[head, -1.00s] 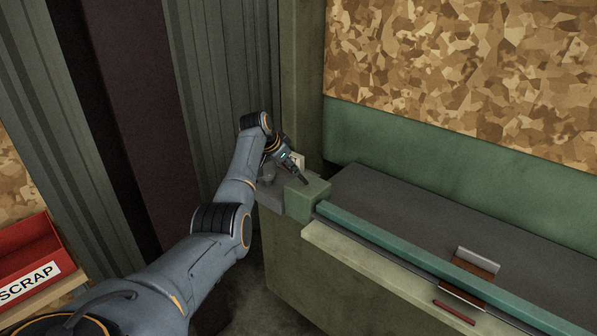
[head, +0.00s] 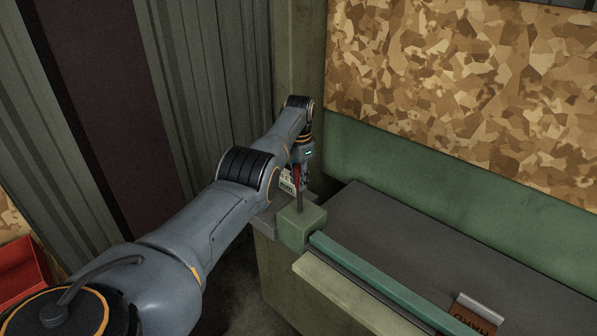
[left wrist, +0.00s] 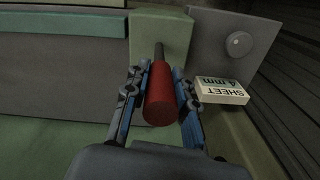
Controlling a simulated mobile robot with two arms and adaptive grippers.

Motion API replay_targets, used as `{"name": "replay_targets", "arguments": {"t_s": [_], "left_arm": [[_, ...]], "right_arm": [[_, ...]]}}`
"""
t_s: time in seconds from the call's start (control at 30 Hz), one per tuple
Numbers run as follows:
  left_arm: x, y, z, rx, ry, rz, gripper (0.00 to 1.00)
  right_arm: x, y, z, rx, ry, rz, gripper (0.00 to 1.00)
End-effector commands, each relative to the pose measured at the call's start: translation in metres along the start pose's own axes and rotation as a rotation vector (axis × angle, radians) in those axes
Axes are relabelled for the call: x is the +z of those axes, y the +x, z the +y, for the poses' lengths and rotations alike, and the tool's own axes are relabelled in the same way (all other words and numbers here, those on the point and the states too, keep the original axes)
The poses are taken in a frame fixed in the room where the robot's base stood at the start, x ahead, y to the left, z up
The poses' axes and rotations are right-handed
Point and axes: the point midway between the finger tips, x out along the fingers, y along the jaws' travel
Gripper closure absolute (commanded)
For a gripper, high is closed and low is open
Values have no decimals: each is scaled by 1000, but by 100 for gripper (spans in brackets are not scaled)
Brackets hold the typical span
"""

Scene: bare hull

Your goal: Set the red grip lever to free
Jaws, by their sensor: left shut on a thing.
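The red grip lever (left wrist: 161,95) is a red cylindrical handle on a dark rod. The rod comes out of a green block (left wrist: 160,40) at the end of the machine bed. My left gripper (left wrist: 160,85) is shut on the red handle, one finger on each side. In the head view, the left gripper (head: 298,178) is above the green block (head: 302,226), and the rod stands nearly upright below it. Most of the red handle is hidden by the fingers there. My right gripper is not in view.
A small "SHEET 4 mm" label block (left wrist: 222,90) sits close beside the gripper. A green rail (head: 370,275) and a grey bed (head: 420,240) run right from the green block. A brown block (head: 473,318) lies by the rail. A red bin (head: 22,272) is at left.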

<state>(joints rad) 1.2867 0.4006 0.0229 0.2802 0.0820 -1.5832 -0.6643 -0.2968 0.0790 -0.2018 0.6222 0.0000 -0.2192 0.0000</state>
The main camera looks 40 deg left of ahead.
Motion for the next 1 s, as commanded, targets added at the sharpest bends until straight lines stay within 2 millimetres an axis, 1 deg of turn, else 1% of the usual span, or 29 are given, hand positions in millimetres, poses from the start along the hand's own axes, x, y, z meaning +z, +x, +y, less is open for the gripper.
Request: {"name": "replay_targets", "arguments": {"t_s": [0.03,0.2,0.4,0.43,0.53,0.87,0.97,1.0], "left_arm": [[-2,-1,1,-3,2,6,100],[-2,-1,2,-2,2,2,100],[-2,-1,2,-1,2,3,100],[-2,-1,2,-1,2,3,73],[-2,-1,2,0,2,2,52],[-1,-2,1,0,1,-2,52],[-1,-9,1,0,1,-2,52],[-2,-15,1,-2,1,0,52]], "right_arm": [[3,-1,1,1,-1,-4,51],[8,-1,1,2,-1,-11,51],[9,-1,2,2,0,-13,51],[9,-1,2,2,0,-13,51],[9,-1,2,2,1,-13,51],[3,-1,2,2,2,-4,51],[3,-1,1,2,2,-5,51],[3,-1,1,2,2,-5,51]]}}
